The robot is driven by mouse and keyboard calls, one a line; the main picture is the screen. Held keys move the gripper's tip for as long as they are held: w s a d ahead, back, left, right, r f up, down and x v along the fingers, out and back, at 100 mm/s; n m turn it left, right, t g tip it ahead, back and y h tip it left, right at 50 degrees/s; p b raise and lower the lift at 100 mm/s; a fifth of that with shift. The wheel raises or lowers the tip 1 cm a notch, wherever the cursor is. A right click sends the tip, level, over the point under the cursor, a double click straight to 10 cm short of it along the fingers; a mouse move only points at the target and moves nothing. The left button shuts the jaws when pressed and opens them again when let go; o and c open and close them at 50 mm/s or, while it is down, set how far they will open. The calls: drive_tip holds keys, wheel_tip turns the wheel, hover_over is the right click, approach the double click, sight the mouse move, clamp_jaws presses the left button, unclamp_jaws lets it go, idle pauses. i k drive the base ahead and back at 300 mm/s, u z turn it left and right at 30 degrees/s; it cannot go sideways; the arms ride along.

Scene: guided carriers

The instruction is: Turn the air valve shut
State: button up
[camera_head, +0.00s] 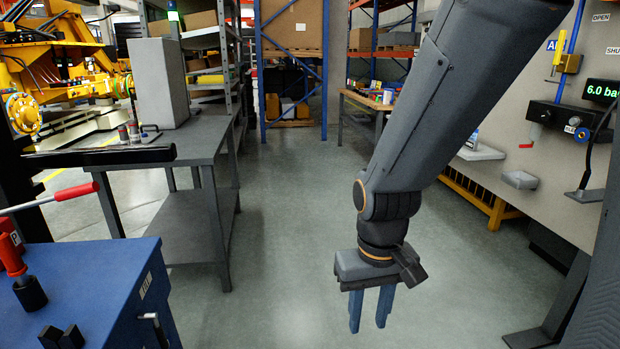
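The air valve (570,63) is on the pale panel at the upper right, a brass-coloured body on a blue pipe. Its yellow lever (558,48) stands nearly upright, roughly in line with the pipe. An "OPEN" label (600,17) is above and right of it, and a partly cut-off "SHUT" label (613,50) is to its right. My gripper (370,322) hangs fingers down over the floor, low and left of the valve and well apart from it. Its two blue fingers are apart with nothing between them.
Below the valve are a black bar with a blue knob (582,134), a green "6.0 bar" display (603,90) and a small grey tray (519,180). A dark stand is at the right edge. A blue cabinet (90,285) and grey bench (190,135) are left. The central floor is clear.

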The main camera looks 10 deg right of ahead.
sight(559, 49)
drive_tip(key=z, duration=0.3)
drive_tip(key=i, duration=1.75)
drive_tip(key=z, duration=0.6)
